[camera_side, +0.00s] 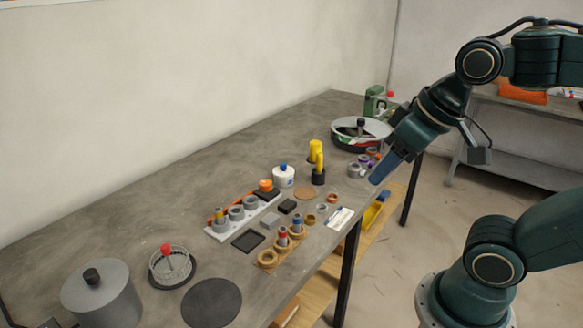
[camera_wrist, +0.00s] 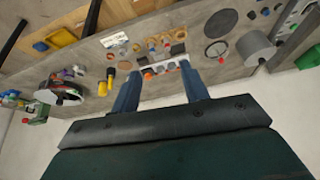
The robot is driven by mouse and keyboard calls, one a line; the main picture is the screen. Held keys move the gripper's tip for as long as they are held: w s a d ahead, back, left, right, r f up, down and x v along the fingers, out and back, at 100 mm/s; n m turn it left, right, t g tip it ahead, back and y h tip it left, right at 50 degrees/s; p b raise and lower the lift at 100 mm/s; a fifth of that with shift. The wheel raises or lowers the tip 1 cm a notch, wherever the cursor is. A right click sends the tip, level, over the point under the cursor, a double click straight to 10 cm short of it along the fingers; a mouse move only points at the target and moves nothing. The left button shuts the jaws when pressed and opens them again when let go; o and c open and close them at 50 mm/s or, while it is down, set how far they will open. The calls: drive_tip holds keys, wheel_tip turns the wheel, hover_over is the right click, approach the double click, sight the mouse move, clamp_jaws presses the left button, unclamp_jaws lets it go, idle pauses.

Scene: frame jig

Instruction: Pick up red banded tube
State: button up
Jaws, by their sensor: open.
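A wooden rack (camera_side: 267,258) with ring-shaped holders stands near the table's front edge in the side view. Two small grey tubes stand upright in it, one (camera_side: 296,227) with a reddish band and one (camera_side: 283,238) with red and blue colouring. The bands are too small to tell apart surely. The rack's tubes (camera_wrist: 153,46) also show small in the wrist view. My gripper (camera_side: 378,179) is open and empty, above the right part of the table, well apart from the rack. Its two blue fingers (camera_wrist: 160,84) show in the wrist view with nothing between them.
A white rack (camera_side: 219,234) with grey rings and a yellow-banded tube stands left of the wooden rack. A lidded grey pot (camera_side: 103,298) is front left.

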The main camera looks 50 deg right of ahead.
drive_tip(key=w+m+g, duration=0.2)
drive_tip(key=w+m, duration=0.2)
drive_tip(key=w, duration=0.3)
drive_tip(key=m+g, duration=0.3)
drive_tip(key=m, duration=0.7)
hover_over(283, 228)
wheel_tip(283, 228, down, 13)
drive_tip(key=shift+f, duration=4.15)
drive_tip(key=shift+f, duration=2.6)
clamp_jaws()
